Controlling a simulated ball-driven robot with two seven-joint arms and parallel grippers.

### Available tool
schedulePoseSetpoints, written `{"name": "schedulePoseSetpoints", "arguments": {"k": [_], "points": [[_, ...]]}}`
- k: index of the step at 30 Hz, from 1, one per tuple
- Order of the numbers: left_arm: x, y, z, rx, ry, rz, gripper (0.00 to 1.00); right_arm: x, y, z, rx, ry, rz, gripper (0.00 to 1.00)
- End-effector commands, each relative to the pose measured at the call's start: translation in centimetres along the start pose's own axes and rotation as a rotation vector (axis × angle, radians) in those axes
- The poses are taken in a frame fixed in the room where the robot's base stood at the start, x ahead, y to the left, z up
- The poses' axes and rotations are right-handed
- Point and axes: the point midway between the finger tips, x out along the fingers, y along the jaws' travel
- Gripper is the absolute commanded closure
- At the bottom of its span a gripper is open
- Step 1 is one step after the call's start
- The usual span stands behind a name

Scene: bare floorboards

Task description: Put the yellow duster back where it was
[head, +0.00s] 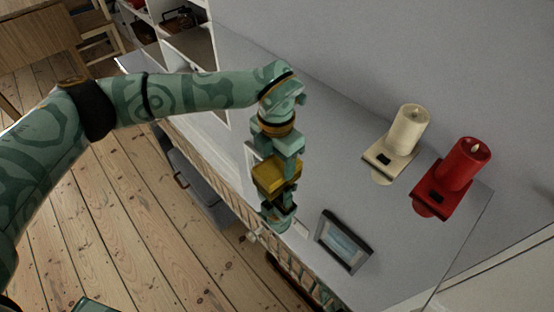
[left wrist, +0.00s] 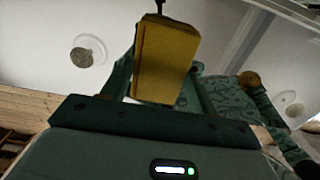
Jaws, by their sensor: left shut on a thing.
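The yellow duster (head: 276,173) is a small boxy block. My left gripper (head: 277,180) is shut on it, above the front edge of the grey shelf top in the head view. Green parts of the gripper show on both sides of the duster. The left wrist view shows the duster (left wrist: 166,62) upright between the fingers, with a short dark piece at its top end. I cannot tell how high the duster is above the top. My right gripper is not in view.
The grey shelf top (head: 390,255) carries a cream candle (head: 410,129) and a red candle (head: 464,164) on holders, and a dark picture frame (head: 343,241) near its front edge. A wall stands behind. Floorboards (head: 140,230) lie clear at left; a wooden table (head: 38,42) is far left.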

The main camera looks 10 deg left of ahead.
Motion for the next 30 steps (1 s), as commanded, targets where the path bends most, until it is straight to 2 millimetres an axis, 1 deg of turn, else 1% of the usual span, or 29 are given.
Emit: {"name": "schedulePoseSetpoints", "arguments": {"k": [2,3,4,5,13,16,17,20,24,27,30], "points": [[0.1,0.0,-0.1,0.001,0.004,0.0,0.62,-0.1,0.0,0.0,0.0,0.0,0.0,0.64],[0.1,-0.1,-0.1,0.001,0.004,0.0,0.33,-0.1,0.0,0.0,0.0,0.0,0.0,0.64],[0.1,-0.1,-0.1,0.001,0.004,0.0,0.24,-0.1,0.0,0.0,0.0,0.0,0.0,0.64],[0.1,-0.1,-0.1,0.001,0.004,0.0,0.19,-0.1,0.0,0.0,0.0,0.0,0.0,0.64],[-0.1,-0.1,-0.1,0.0,0.003,0.0,0.19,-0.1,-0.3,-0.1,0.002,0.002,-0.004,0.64],[-0.9,-0.1,-0.1,0.0,0.001,0.001,0.19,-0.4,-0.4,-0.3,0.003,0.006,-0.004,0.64],[-1.4,0.0,-0.1,0.0,0.001,0.002,0.19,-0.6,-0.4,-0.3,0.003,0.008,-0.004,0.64],[-3.6,0.0,-0.1,0.0,-0.002,0.004,0.19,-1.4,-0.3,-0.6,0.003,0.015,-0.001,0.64],[-7.1,0.0,0.0,0.0,-0.003,0.004,0.19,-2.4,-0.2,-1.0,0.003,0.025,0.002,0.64],[-9.2,0.0,0.0,0.0,-0.001,0.003,0.19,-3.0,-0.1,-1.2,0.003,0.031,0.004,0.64],[-10.8,0.0,0.0,0.0,0.0,0.002,0.19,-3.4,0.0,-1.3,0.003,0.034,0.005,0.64]]}}
